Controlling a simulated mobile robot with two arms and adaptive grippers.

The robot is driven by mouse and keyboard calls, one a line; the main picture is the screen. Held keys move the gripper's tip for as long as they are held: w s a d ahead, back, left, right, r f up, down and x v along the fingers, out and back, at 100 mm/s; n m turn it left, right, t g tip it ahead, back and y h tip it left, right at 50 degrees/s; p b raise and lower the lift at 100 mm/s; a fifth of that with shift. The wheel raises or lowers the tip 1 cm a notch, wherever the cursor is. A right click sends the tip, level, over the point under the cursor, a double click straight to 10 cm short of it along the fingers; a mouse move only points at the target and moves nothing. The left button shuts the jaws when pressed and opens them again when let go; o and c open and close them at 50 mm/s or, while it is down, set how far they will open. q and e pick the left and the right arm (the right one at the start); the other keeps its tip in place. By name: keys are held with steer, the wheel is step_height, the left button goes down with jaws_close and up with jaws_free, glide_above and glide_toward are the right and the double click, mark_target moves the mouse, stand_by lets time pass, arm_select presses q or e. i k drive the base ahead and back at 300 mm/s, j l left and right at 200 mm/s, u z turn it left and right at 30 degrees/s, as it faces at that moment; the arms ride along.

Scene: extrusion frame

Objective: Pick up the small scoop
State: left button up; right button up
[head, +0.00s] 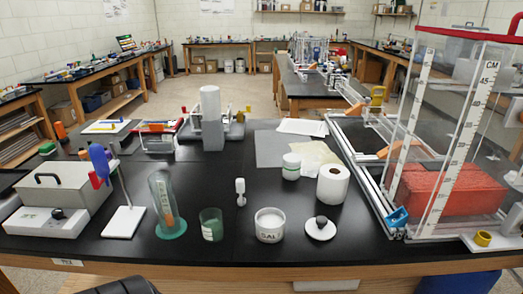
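A small white piece (240,191), which looks like the small scoop, is on the black bench top (225,255) near the middle of the head view. It has a blocky upper end, a thin neck and a wider lower end. I cannot tell whether it lies flat or stands. It is apart from the things around it. Neither of my grippers can be made out. A dark rounded shape at the bottom left edge may be part of my own arm.
Near the small piece stand a green-filled beaker (211,226), a white tub (270,226), a paper roll (332,185) and a dark-knobbed white disc (320,228). A tall clear cylinder (163,200) stands left. The extrusion frame (362,175) and a clear tank (440,150) take up the right.

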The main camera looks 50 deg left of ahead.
mark_target(241, 201)
steer(key=u, duration=0.4)
steer(key=j+u, duration=0.1)
steer(key=u, duration=0.7)
steer(key=j+u, duration=0.1)
steer(key=u, duration=0.35)
